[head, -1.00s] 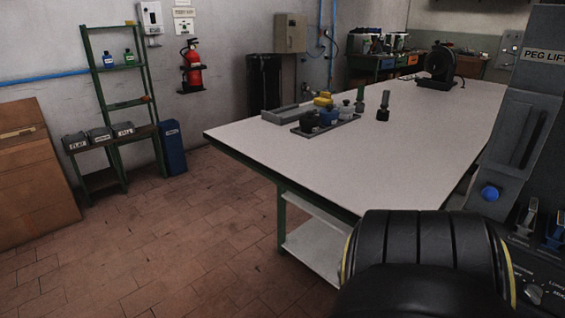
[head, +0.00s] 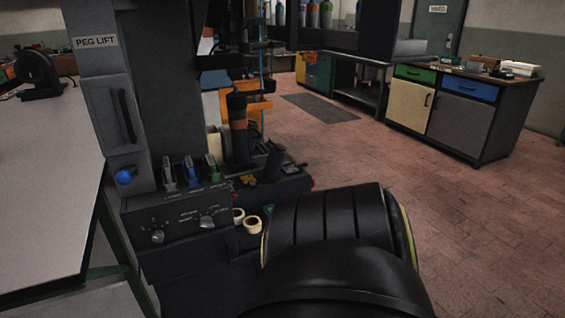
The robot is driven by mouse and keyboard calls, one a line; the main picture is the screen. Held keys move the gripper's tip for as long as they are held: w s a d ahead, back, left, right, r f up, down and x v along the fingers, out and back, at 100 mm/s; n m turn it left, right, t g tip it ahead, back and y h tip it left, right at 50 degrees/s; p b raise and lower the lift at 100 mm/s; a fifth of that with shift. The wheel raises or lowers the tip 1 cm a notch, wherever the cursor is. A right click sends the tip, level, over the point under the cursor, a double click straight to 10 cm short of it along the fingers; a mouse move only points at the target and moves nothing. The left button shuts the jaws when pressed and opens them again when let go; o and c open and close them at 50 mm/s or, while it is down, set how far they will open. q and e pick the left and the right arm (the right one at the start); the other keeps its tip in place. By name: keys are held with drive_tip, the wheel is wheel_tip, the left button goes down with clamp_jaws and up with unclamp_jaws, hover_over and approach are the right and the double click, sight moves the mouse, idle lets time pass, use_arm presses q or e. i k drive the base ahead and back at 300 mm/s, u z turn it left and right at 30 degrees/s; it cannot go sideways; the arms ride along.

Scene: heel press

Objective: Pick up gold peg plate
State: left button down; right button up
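I cannot make out a gold peg plate in the head view. The machine labelled PEG LIFT (head: 96,42) stands at the left, with a blue knob (head: 124,177) and a control panel (head: 180,219) with dials and several coloured levers. Small yellow-orange pieces (head: 247,180) lie on the machine behind the panel; they are too small to identify. Neither of my grippers is in view.
A white table (head: 45,185) fills the left edge. Cream rings (head: 253,224) sit beside the panel. A cabinet (head: 450,112) with green and blue drawers stands at the back right. The brick floor (head: 470,230) on the right is clear.

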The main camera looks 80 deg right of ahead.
sight(249, 179)
drive_tip(key=z, duration=2.05)
